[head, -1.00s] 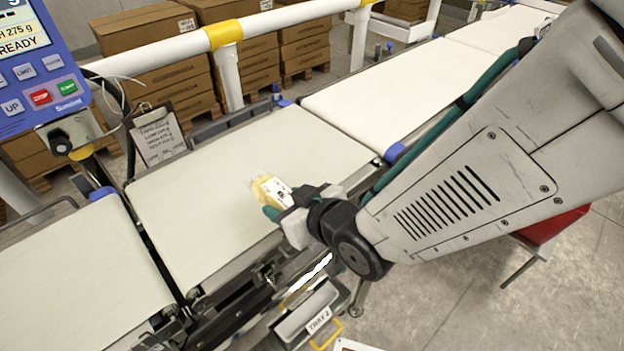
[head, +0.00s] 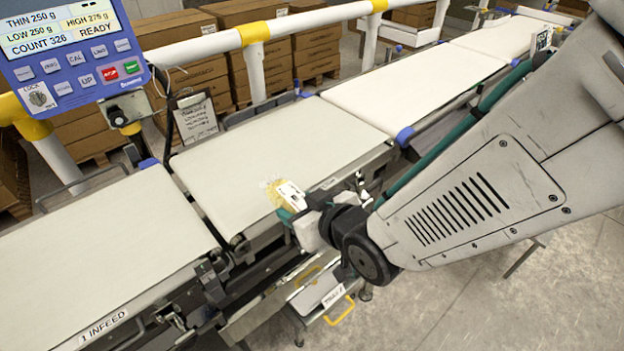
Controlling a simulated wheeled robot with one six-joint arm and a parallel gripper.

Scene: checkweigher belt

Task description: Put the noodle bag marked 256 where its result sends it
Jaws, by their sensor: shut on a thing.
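The noodle bag (head: 281,192) is a small clear and yellow packet with a white label; its marking is too small to read. My gripper (head: 299,217) is shut on the bag, at the front edge of the middle belt (head: 255,150). I cannot tell whether the bag touches that belt. The weigher display (head: 62,32) at the upper left reads THIN 250 g, LOW 250 g, HIGH 275 g, COUNT 326, READY.
The infeed belt (head: 95,255) at left and the outfeed belt (head: 400,90) look empty. A labelled tray (head: 312,290) with a yellow handle hangs below the front edge. A clipboard (head: 196,120), a white rail (head: 300,25) and stacked cartons (head: 190,85) are behind.

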